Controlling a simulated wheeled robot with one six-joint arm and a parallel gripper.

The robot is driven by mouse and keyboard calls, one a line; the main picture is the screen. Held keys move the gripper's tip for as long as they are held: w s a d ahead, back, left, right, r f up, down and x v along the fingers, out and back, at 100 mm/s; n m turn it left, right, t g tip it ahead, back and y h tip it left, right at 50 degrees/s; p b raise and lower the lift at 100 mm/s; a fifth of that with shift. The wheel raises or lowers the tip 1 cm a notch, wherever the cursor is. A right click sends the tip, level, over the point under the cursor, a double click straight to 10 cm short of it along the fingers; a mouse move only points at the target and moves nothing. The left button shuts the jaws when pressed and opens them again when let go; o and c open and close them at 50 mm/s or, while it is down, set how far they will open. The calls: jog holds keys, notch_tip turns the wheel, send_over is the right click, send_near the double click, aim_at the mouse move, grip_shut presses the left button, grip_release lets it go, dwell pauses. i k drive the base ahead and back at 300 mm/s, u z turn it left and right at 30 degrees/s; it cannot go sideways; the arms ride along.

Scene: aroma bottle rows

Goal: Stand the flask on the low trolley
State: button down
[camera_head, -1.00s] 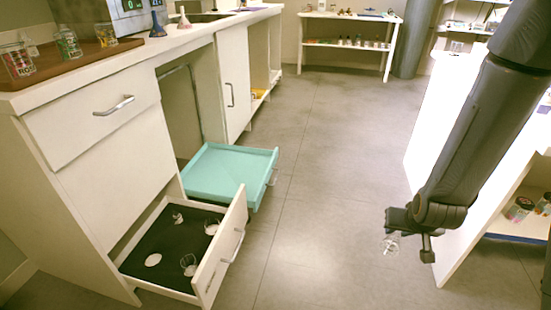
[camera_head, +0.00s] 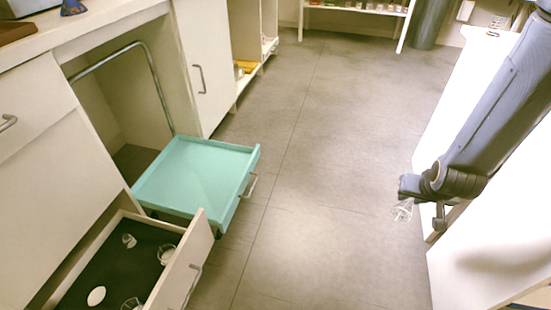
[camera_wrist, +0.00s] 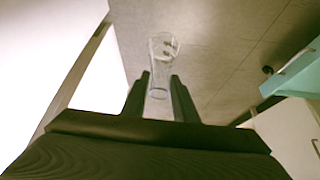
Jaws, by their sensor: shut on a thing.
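The flask (camera_wrist: 162,62) is clear glass and sits between the two fingers of my gripper (camera_wrist: 160,98) in the wrist view. In the head view the flask (camera_head: 402,210) hangs below my gripper (camera_head: 418,204) at the right, above the floor and close to the white cabinet. My gripper is shut on it. The low trolley (camera_head: 195,175) has a turquoise top with a raised rim and a metal handle, and stands partly out of the bay under the counter at the left. Its top looks empty. Its edge also shows at the right of the wrist view (camera_wrist: 292,75).
An open drawer (camera_head: 190,265) with a dark lining and several glass pieces stands in front of the trolley. White cabinets (camera_head: 470,150) flank my arm at the right. The grey floor (camera_head: 330,150) between the two sides is clear.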

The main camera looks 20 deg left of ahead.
aim_at(202, 194)
jog(key=u, duration=0.6)
jog(key=i, duration=0.7)
jog(key=u, duration=1.15)
jog(key=i, duration=0.25)
jog(key=u, duration=0.2)
